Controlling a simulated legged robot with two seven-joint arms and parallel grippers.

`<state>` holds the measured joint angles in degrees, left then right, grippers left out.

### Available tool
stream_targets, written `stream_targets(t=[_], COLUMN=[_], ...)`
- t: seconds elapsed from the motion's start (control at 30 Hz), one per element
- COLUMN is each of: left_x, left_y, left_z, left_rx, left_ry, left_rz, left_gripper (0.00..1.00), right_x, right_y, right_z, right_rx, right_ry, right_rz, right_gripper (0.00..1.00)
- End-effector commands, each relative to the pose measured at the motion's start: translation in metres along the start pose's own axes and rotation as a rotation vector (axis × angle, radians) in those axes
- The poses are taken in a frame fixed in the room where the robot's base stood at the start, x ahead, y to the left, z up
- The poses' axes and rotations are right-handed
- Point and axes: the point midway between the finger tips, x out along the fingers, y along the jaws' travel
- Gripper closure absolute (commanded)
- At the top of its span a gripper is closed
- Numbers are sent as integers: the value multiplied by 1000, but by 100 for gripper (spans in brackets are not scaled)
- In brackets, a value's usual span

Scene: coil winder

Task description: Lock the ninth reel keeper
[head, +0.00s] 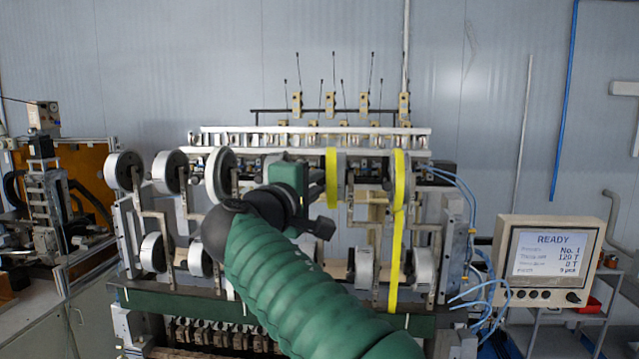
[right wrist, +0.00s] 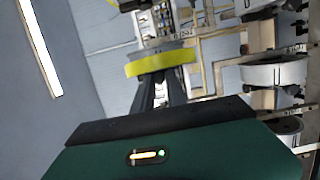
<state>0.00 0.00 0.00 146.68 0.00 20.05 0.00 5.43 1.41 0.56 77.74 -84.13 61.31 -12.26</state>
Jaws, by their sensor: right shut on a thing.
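The winder holds white reels in two rows; an upper-left reel (head: 123,170) and a lower-right reel (head: 423,268) are among them. A reel with a yellow rim (head: 331,178) is in the upper row, just right of my right gripper (head: 318,187). In the right wrist view, my right gripper's dark fingers (right wrist: 162,92) are close together at the yellow rim (right wrist: 160,63). They are shut on a part there, apparently the reel keeper, which is mostly hidden. I cannot tell whether the keeper is locked. My left gripper is in neither view.
A long yellow strip (head: 397,230) hangs at the machine's right side. A control panel (head: 548,258) reading READY stands at the right, with blue hoses (head: 485,275) beside it. Other equipment (head: 45,190) stands at the left. Neighbouring reels and brackets leave little room around my right gripper.

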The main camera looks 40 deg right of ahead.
Motion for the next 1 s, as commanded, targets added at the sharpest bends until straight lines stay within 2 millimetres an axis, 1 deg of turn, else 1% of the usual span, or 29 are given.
stream_targets(t=[0.37,1.0], left_x=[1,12], left_y=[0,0], left_z=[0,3], left_rx=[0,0], left_ry=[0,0], left_rz=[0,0], left_gripper=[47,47], right_x=[-1,-22], right_y=[-3,-4], right_z=[0,4], right_rx=[-2,-2], right_ry=[-2,0], right_rz=[-5,-6], right_gripper=[100,100])
